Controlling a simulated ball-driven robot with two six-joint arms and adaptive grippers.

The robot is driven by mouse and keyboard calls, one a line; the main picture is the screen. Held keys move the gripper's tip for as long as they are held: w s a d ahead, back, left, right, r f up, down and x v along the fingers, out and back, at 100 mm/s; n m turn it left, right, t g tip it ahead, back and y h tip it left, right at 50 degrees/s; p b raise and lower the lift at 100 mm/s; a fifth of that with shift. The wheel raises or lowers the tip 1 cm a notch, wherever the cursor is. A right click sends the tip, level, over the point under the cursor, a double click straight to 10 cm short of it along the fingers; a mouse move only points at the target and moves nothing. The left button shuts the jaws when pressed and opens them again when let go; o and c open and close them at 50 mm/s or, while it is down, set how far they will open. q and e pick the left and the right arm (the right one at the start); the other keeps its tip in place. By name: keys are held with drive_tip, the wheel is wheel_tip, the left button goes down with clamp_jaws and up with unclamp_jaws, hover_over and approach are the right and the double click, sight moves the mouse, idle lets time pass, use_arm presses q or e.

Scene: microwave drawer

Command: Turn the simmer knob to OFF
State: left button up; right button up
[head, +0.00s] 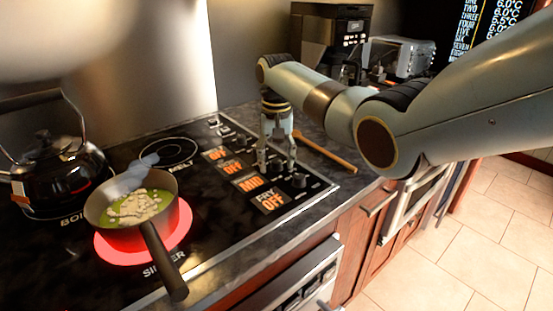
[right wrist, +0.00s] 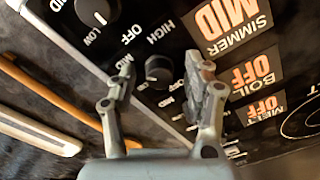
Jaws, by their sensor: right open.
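The simmer knob (right wrist: 158,71) is a small dark dial on the stove's control strip, with HIGH, OFF and MID marked around it. The orange SIMMER display (right wrist: 232,25) reads MID; it also shows in the head view (head: 250,184). My right gripper (head: 277,168) points down over the knob row. In the right wrist view, my right gripper (right wrist: 158,68) is open, with one finger on each side of the knob. I cannot tell whether a finger touches it. My left gripper is not in view.
A pan (head: 116,236) of food stands on the glowing red SIMMER burner, its handle toward the front. A black kettle (head: 50,172) stands behind left. Another knob (head: 299,181) is close beside the gripper. A wooden utensil (head: 326,152) lies on the counter right of the stove.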

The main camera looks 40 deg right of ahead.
drive_tip(key=shift+c, duration=1.9)
clamp_jaws()
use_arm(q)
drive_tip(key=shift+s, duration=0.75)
use_arm(e)
drive_tip(key=shift+r, duration=0.1)
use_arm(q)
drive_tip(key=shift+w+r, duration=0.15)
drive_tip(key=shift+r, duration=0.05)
use_arm(e)
drive_tip(key=shift+n, duration=0.3)
